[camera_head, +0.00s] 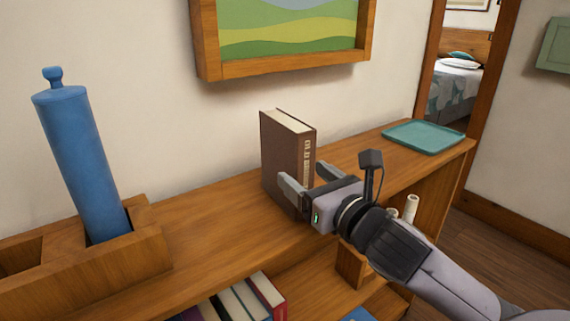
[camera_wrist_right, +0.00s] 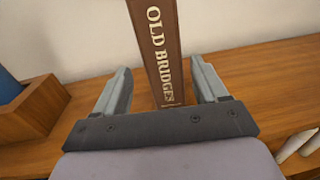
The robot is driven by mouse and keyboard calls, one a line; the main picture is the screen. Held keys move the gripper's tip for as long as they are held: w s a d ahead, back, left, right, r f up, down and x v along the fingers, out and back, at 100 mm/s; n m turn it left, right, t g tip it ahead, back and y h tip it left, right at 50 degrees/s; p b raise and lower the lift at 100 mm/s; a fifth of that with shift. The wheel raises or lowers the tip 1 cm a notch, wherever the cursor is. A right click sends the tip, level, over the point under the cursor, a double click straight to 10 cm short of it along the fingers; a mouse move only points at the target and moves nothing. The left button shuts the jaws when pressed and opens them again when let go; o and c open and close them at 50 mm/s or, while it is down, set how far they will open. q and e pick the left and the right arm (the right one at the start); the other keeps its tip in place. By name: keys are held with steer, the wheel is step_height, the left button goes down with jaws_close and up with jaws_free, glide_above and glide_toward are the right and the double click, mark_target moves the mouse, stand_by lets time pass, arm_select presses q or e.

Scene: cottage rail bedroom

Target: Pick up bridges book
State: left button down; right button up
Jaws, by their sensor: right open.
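The bridges book (camera_head: 279,150) is brown and stands upright on top of the wooden shelf unit. In the right wrist view its spine (camera_wrist_right: 158,45) reads "OLD BRIDGES". My right gripper (camera_head: 302,176) is open in front of the book's lower part, and its fingers point toward it. In the right wrist view the spine stands between the two fingers (camera_wrist_right: 162,82), with a gap on each side. I cannot tell whether the fingertips reach past the spine. My left gripper is not in view.
A blue cylinder (camera_head: 78,160) stands in a wooden holder (camera_head: 110,262) at left. A teal tray (camera_head: 423,137) lies at the right end of the shelf top. Several books (camera_head: 240,302) stand on a lower shelf. A framed picture (camera_head: 290,62) hangs above.

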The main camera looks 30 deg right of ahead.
mark_target(286, 163)
steer(key=w, duration=0.3)
steer(key=shift+w+d+r, duration=0.15)
steer(key=shift+w+d, duration=0.1)
steer(key=shift+d, duration=0.05)
steer(key=shift+w+p, duration=0.3)
steer(key=shift+w, duration=0.35)
steer(key=c, duration=1)
steer(key=shift+c, duration=1.3)
steer(key=shift+r, duration=0.1)
